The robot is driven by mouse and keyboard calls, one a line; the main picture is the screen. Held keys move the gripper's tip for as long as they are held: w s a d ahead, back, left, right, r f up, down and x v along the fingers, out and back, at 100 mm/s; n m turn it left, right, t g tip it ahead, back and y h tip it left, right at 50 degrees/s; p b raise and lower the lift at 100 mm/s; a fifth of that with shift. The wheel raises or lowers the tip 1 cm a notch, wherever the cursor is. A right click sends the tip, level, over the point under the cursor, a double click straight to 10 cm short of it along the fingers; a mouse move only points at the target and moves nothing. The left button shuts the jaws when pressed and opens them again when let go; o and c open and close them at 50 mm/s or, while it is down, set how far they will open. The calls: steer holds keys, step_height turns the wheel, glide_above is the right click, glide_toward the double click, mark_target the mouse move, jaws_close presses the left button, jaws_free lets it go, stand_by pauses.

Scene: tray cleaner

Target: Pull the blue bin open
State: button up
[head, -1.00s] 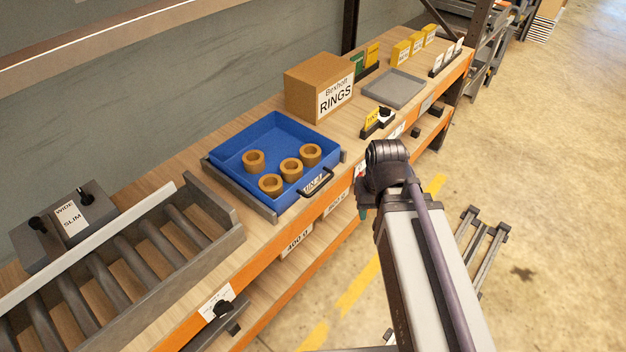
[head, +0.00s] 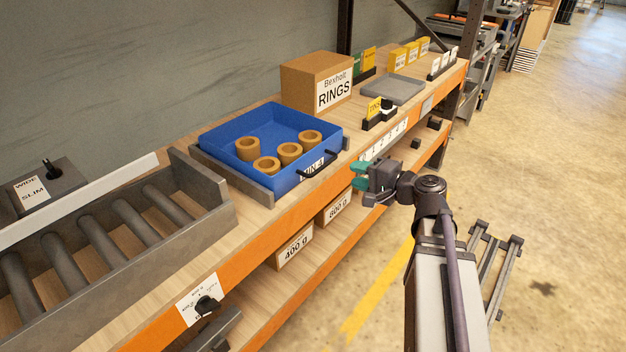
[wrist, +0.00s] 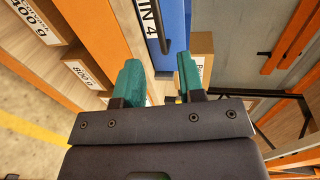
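The blue bin (head: 222,143) sits on the wooden shelf between grey side rails, with several tan rings inside it. Its front carries a label and a black bar handle (head: 318,164), which also shows in the wrist view (wrist: 157,27). The bin's blue front shows in the wrist view (wrist: 175,30) too. My gripper (head: 360,177) is in front of the shelf, to the right of the handle and apart from it. In the wrist view its two green fingers (wrist: 161,78) are spread with nothing between them, the handle lying beyond their tips.
A Bexholt RINGS carton (head: 318,82) stands behind the bin at right. A roller conveyor (head: 110,235) lies at left. A grey tray (head: 393,89) and a yellow card holder (head: 378,112) stand farther right. Labelled boxes (head: 295,248) sit on the lower shelf.

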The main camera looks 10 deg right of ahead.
mark_target(326, 166)
steer(key=b+x, duration=0.2)
steer(key=x, duration=0.9)
steer(key=shift+f, duration=0.1)
steer(key=shift+s, duration=0.1)
jaws_close()
